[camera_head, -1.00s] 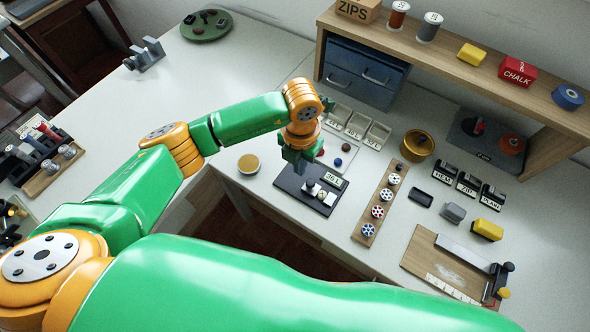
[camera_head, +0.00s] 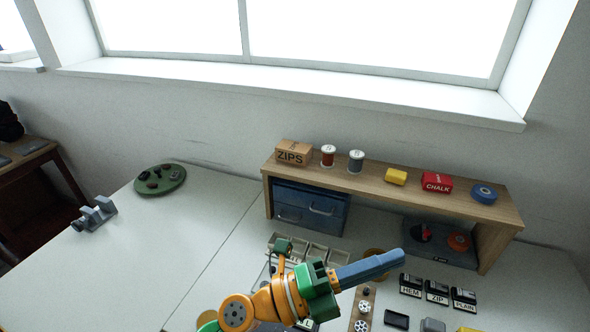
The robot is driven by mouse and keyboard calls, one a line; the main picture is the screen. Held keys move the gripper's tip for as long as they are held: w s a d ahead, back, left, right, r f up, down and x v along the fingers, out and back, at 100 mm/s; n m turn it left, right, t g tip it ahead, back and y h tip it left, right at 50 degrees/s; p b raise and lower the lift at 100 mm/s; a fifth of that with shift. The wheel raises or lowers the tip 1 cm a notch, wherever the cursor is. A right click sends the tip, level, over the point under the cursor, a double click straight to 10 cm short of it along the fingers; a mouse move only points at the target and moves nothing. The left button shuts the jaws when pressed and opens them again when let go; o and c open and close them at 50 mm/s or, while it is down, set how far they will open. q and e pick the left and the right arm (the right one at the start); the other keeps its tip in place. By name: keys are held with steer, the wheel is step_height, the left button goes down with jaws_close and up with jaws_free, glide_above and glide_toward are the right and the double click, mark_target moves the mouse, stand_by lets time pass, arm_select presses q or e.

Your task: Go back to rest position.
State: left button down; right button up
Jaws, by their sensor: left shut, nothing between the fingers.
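My left gripper (camera_head: 398,258) is at the lower middle of the head view, on an orange and green wrist. Its grey fingers are together and point right, with nothing between them. They appear in front of the table things between the wooden shelf and the label stands. How high they are above the table I cannot tell. My right gripper is not in view.
A wooden shelf (camera_head: 400,193) carries a ZIPS box (camera_head: 293,153), spools, a red CHALK box (camera_head: 437,182) and blue tape (camera_head: 484,193). Blue drawers (camera_head: 309,206) stand under it. Label stands (camera_head: 437,291) are at the right. The table's left part is largely clear.

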arm_select(q)
steer(key=w+a+n+t+y, duration=0.55)
steer(key=a+n+t, duration=0.2)
steer(key=n, duration=0.25)
steer(key=w+a+n+t+y, duration=0.4)
steer(key=a+n+t+y, duration=0.3)
steer(key=n, duration=0.3)
steer(key=a+f+n+g+y, duration=0.4)
steer(key=a+f+n+y, duration=0.4)
steer(key=a+f, duration=0.4)
steer(key=s+a+f+n+g, duration=0.1)
steer(key=s+f+n+g, duration=0.1)
steer(key=s+f+g, duration=0.7)
steer(key=s+a+f+n+g, duration=0.1)
steer(key=s+a+f+g, duration=0.15)
steer(key=s+f, duration=0.75)
steer(key=s+f+g, duration=0.2)
steer(key=s+f, duration=0.2)
steer(key=f, duration=1)
steer(key=s+a+f, duration=0.1)
steer(key=s+f, duration=0.8)
steer(key=s, duration=0.3)
steer(key=shift+a+f+g, duration=0.15)
steer(key=shift+f+g, duration=0.15)
steer(key=shift+g, duration=0.1)
